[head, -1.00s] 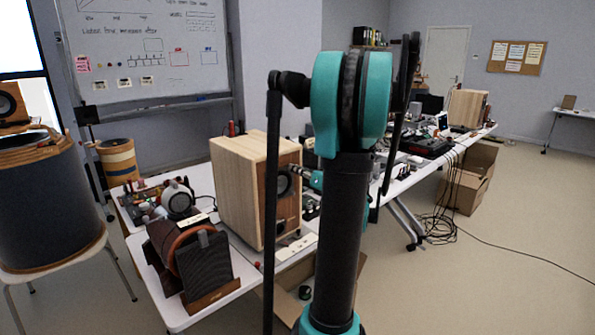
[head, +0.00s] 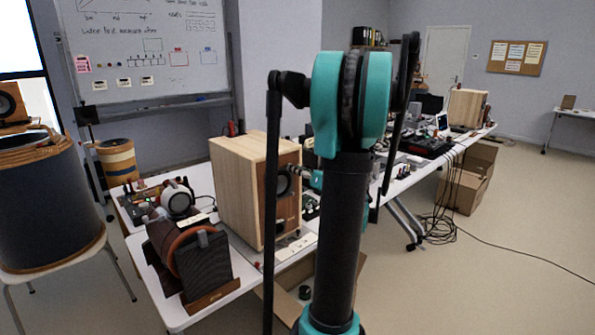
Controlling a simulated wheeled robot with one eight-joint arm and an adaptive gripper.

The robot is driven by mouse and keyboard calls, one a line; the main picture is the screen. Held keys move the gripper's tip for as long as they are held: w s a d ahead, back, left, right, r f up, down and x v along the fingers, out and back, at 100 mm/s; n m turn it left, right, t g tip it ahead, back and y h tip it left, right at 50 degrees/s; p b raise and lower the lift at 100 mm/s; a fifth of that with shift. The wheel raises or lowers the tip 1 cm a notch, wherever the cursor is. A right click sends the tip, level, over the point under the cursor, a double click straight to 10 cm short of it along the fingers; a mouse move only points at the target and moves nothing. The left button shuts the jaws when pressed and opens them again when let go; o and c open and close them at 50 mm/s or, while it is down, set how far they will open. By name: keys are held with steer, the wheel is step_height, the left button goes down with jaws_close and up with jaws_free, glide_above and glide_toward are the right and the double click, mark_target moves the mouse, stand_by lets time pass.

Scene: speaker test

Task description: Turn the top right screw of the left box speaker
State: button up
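The left box speaker (head: 236,187) is a pale wooden box standing upright on the near white table. Its darker brown front faces right, with a round black driver partly visible. A similar wooden box speaker (head: 467,108) stands far off at the right end of the tables. The screws cannot be made out.
A cardboard box (head: 462,188) and loose cables (head: 436,224) are on the floor to the right. The floor at right front is clear.

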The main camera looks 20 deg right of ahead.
steer(key=v, duration=0.8)
stand_by(0.4)
steer(key=s+a+f+n+g, duration=0.35)
steer(key=a+f+n, duration=0.35)
steer(key=a+n, duration=0.25)
steer(key=s+a+f+n+g, duration=0.3)
steer(key=a+f+n+g, duration=0.25)
steer(key=a+n, duration=0.35)
steer(key=s+a+f+n+g+h, duration=0.1)
steer(key=s+f+n+g+h, duration=0.1)
steer(key=s+f+n, duration=0.3)
steer(key=s+f+n+g+h, duration=0.1)
steer(key=s+f+n+h, duration=0.3)
steer(key=s+n, duration=0.4)
steer(key=f+n, duration=0.1)
steer(key=n, duration=0.4)
steer(key=shift+a+g, duration=0.35)
steer(key=shift+g, duration=0.05)
